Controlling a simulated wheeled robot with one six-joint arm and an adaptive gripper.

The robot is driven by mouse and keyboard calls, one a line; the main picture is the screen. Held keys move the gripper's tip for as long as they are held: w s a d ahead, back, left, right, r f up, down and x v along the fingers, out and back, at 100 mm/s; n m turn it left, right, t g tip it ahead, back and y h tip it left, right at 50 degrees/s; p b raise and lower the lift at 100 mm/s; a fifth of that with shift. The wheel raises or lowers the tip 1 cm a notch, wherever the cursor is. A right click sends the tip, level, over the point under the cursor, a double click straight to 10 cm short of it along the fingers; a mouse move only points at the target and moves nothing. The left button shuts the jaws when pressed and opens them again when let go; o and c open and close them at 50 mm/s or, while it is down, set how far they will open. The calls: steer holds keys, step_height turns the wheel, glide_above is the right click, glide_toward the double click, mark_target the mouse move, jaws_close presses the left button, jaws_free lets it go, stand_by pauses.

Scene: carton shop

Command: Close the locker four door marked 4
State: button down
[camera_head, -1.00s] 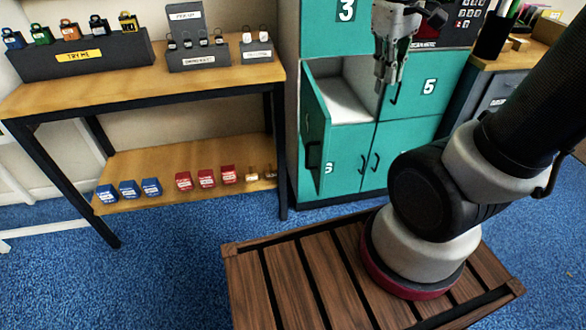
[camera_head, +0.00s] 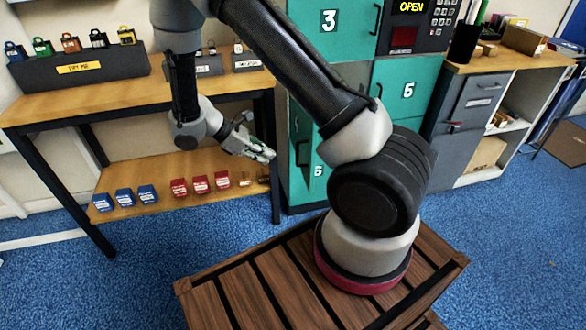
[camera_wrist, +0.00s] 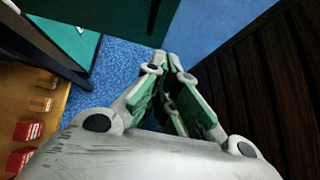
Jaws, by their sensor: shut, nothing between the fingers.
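The teal locker door (camera_head: 299,128) stands swung open at the left of the locker bank, its number not readable. My arm hides most of the compartment behind it. My gripper (camera_head: 268,154) is shut and empty, left of the open door and near the right end of the lower shelf. In the wrist view the closed fingers (camera_wrist: 168,62) point toward the blue floor, with a dark green panel (camera_wrist: 100,14) bearing a black handle beyond them. This looks like the open door; contact with it does not show.
Doors 3 (camera_head: 345,22) and 5 (camera_head: 407,88) are closed. A keypad panel (camera_head: 418,28) reads OPEN. A slatted wooden platform (camera_head: 240,292) lies under my arm.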

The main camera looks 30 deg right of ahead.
glide_toward(309, 173)
step_height(309, 173, down, 2)
steer(key=a, duration=0.1)
steer(key=shift+s+d+f, duration=0.15)
steer(key=shift+s+d, duration=0.1)
steer(key=shift+d, duration=0.4)
steer(key=shift+s+d+f, duration=0.15)
steer(key=shift+s+d, duration=0.1)
steer(key=shift+d, duration=0.4)
steer(key=shift+s+d+f, duration=0.15)
steer(key=shift+s+d, duration=0.1)
steer(key=shift+d, duration=0.4)
